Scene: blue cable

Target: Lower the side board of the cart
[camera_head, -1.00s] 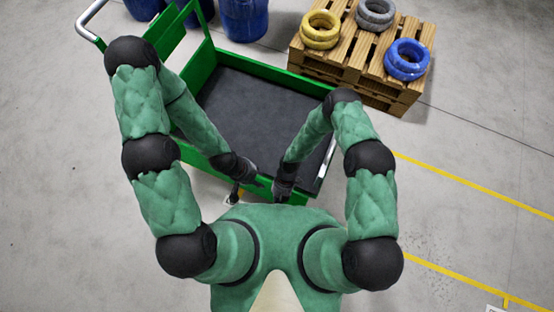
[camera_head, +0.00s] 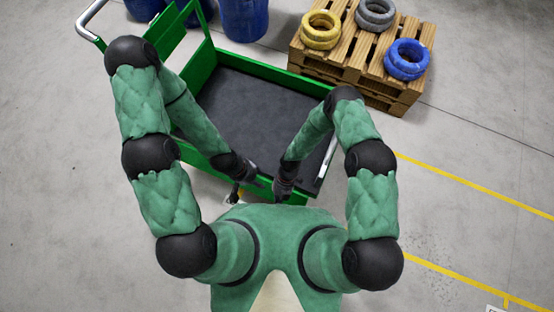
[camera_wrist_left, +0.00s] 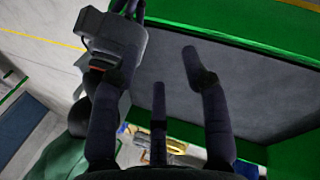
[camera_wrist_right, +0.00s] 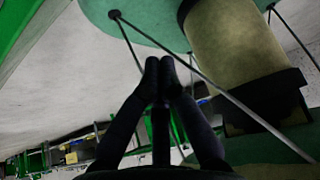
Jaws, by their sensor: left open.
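The green cart (camera_head: 293,68) with a dark bed stands in front of me in the head view. Its near side board (camera_head: 206,171) is a green strip, partly hidden by my forearms and hands. My left gripper (camera_head: 258,184) is at this board, left of my right gripper (camera_head: 282,190). In the left wrist view the left fingers (camera_wrist_left: 155,75) are spread, with nothing seen between them; green cart edge and dark panel lie beyond. In the right wrist view the right fingertips (camera_wrist_right: 160,72) are together and hold nothing visible. I cannot tell whether either hand touches the board.
A wooden pallet stack (camera_head: 368,62) with yellow, grey and blue coils stands beyond the cart at right. Blue barrels (camera_head: 243,18) stand at the back. The cart's metal push handle (camera_head: 88,22) is at far left. The floor at right is clear, with yellow lines.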

